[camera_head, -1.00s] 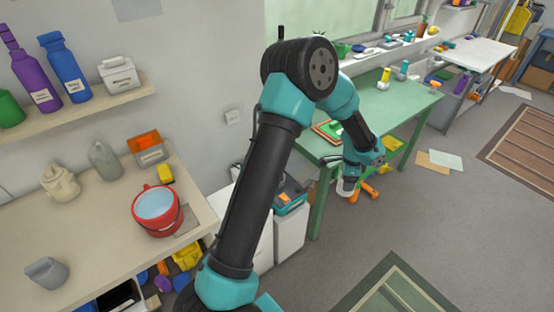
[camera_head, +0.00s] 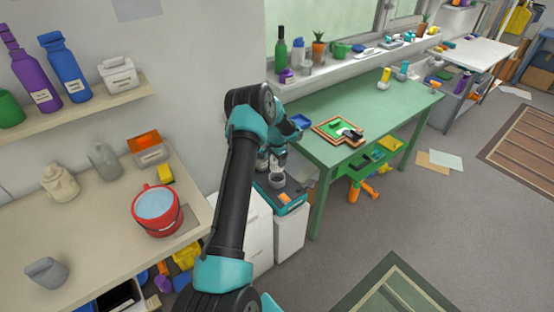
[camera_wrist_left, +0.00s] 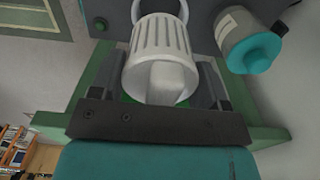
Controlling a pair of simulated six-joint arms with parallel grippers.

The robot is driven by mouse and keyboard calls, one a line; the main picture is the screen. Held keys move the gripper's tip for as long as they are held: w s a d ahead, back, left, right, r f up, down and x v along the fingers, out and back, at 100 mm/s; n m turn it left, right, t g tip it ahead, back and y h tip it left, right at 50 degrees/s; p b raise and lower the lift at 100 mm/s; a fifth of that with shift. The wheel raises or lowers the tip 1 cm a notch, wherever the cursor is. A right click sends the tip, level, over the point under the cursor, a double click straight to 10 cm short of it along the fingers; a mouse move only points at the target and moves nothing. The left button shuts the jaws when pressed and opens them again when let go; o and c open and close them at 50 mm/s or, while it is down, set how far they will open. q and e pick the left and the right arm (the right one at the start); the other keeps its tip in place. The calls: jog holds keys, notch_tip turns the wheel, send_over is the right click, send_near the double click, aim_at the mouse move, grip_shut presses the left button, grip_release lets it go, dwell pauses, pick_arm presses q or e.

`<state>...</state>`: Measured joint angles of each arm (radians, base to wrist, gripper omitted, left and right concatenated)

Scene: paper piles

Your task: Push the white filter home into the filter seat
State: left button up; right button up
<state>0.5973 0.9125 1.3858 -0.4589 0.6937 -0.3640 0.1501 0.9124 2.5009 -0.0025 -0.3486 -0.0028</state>
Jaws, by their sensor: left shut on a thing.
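The white ribbed filter (camera_wrist_left: 160,50) lies between the fingers of my left gripper (camera_wrist_left: 163,72) in the left wrist view. The gripper is shut on it. A pale ring (camera_wrist_left: 136,10), which looks like the filter seat, shows at the top edge beyond the filter's far end. I cannot tell whether they touch. In the head view my left gripper (camera_head: 274,160) is over a dark and teal unit (camera_head: 291,208) beside the green table. A grey round part (camera_head: 277,182) is just below the gripper. The filter is too small to make out there. My right gripper is not in view.
A grey cylinder with a teal end (camera_wrist_left: 252,50) is close to the right of the filter. The green table (camera_head: 330,160) stands right of the unit and carries a framed board (camera_head: 337,131). A red bucket (camera_head: 157,211) stands on the left counter (camera_head: 100,240).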

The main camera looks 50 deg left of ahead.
pick_arm(q)
jog(key=shift+f, duration=4.9)
jog(key=o, duration=1)
jog(key=shift+o, duration=0.2)
jog(key=shift+r, duration=0.1)
jog(key=shift+r, duration=4.85)
